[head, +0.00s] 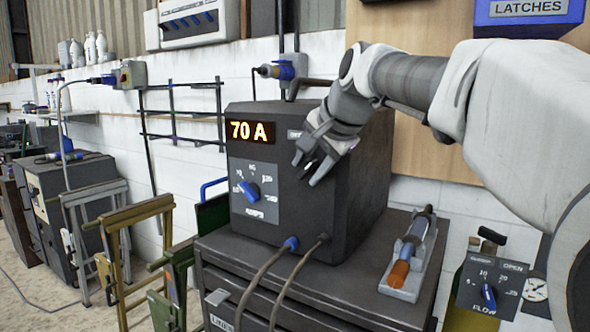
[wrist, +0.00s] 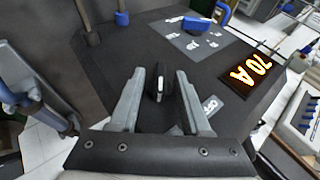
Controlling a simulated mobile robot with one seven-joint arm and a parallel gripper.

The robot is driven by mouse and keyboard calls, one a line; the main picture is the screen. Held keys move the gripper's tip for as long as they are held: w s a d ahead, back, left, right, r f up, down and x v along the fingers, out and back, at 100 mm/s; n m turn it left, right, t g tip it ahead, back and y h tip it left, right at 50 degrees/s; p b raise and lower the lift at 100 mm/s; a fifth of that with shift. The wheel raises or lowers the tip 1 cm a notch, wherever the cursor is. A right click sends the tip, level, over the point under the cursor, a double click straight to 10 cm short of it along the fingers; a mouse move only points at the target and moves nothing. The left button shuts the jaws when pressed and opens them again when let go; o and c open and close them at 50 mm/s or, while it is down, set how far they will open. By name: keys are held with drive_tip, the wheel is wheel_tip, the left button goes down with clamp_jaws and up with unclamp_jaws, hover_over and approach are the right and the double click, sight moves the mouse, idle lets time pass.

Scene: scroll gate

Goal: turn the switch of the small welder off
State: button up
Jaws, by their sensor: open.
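The small welder (head: 262,222) is a dark grey box with a lit orange "70 A" display (head: 250,131); the display also shows in the wrist view (wrist: 251,73). Its switch (wrist: 159,77) is a small black knob with a white mark, on the front face near the display. A small label (wrist: 211,104) sits beside it, too small to read surely. My gripper (head: 310,168) is open at the welder's front, with one finger on each side of the switch in the wrist view. I cannot tell whether the fingers touch it. In the head view the gripper mostly hides the switch.
A blue amperage knob (head: 249,191) is lower on the same face, with two cables (head: 290,244) below. The welder stands on a dark drawer cabinet (head: 330,297); a torch in a grey holder (head: 411,253) lies to its right. A FLOW panel (head: 488,289) is further right.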

clamp_jaws()
